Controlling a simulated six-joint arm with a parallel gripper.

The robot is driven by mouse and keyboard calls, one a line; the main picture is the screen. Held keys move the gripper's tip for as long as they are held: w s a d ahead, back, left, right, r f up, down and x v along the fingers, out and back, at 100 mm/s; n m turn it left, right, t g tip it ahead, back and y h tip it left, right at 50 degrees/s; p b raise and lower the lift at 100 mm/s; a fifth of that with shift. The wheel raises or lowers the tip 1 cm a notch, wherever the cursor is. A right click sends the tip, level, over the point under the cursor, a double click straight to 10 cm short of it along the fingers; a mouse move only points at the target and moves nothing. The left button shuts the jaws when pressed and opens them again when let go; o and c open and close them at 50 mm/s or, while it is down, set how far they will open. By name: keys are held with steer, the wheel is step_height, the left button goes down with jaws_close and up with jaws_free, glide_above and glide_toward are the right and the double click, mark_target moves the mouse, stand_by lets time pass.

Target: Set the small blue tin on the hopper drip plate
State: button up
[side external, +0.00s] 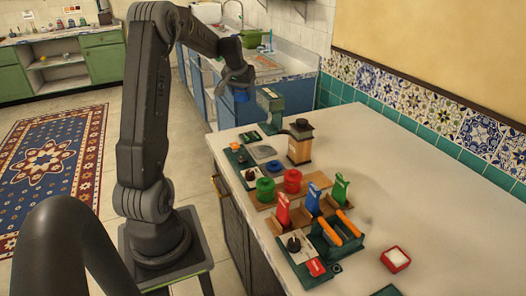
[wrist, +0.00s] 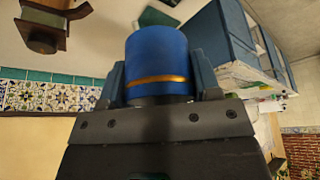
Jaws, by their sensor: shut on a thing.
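The small blue tin (wrist: 157,62), with a gold band, is between the fingers of my gripper (wrist: 157,85) in the wrist view. My gripper is shut on it. In the side view, my gripper (side external: 239,82) holds the blue tin (side external: 241,96) in the air, beyond the far left end of the counter and left of a green stand (side external: 270,104). A flat grey plate (side external: 263,152) lies on the counter near that stand; I cannot tell for sure if it is the hopper drip plate. The tin is apart from it.
A wooden grinder (side external: 300,148) stands beside the green stand. Green (side external: 265,190) and red (side external: 292,181) canisters, a blue round piece (side external: 275,167) and a dark green rack (side external: 336,240) with orange-handled items stand nearer. A red box (side external: 396,259) is at right. The counter's right side (side external: 420,170) is mostly clear.

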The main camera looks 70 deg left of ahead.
steer(key=s+a, duration=0.2)
steer(key=s, duration=0.2)
glide_above(265, 147)
steer(key=s+d, duration=0.1)
steer(key=s, duration=0.1)
steer(key=f, duration=1.7)
steer(key=shift+w+f, duration=0.2)
steer(key=shift+f, duration=0.1)
steer(key=shift+w+d+f, duration=0.1)
steer(key=shift+w+f, duration=0.15)
steer(key=shift+f, duration=1.9)
steer(key=shift+f, duration=0.2)
steer(key=o, duration=0.7)
